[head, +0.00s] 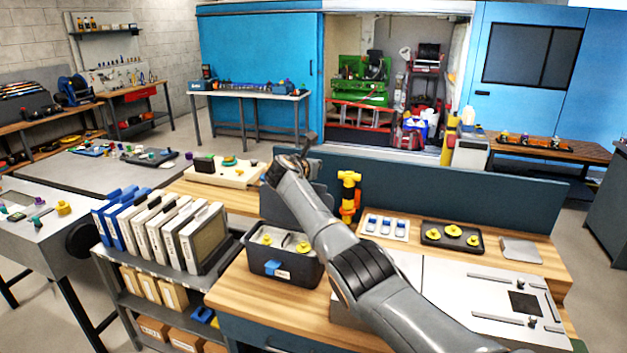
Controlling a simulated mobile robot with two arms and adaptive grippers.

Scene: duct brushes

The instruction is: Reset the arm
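My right arm (350,250) reaches in from the bottom right and stretches up and left over the wooden workbench. Its gripper (303,150) is at the far end, near the top of the dark panel behind the bench. The gripper is small and dark here, and I cannot tell whether its fingers are open or shut. I make out nothing held in it. My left gripper is not in view.
Under the arm stands a dark bin (285,268) with yellow-topped parts. To the right are a black tray (452,238) with yellow pieces, a white tray (386,228) and a grey plate (495,300). A filter rack (160,290) stands left. An orange-yellow tool (348,195) stands upright.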

